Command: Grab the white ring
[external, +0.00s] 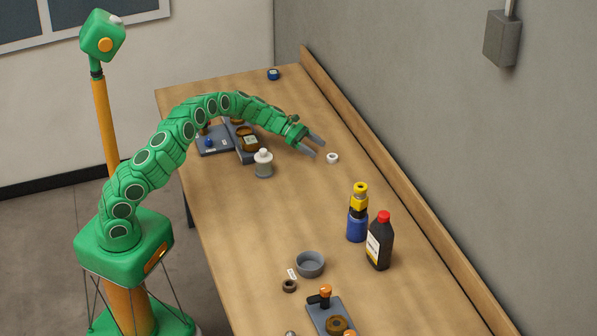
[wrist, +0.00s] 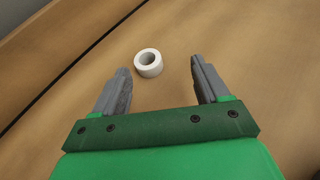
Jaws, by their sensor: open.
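The white ring (external: 332,158) lies flat on the wooden table, right of my gripper (external: 318,147) in the external view. In the wrist view the white ring (wrist: 148,63) sits just beyond the fingertips, between their lines and nearer the left finger. My gripper (wrist: 159,80) is open and empty, with its two grey fingers spread wide. The fingers do not appear to touch the ring.
A white-capped bottle (external: 263,163) and a grey fixture with brown parts (external: 214,142) stand left of my gripper. A blue and yellow bottle (external: 357,215), a dark red-capped bottle (external: 380,241) and a grey bowl (external: 310,264) stand nearer the front. A wooden ledge (external: 385,165) runs along the wall.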

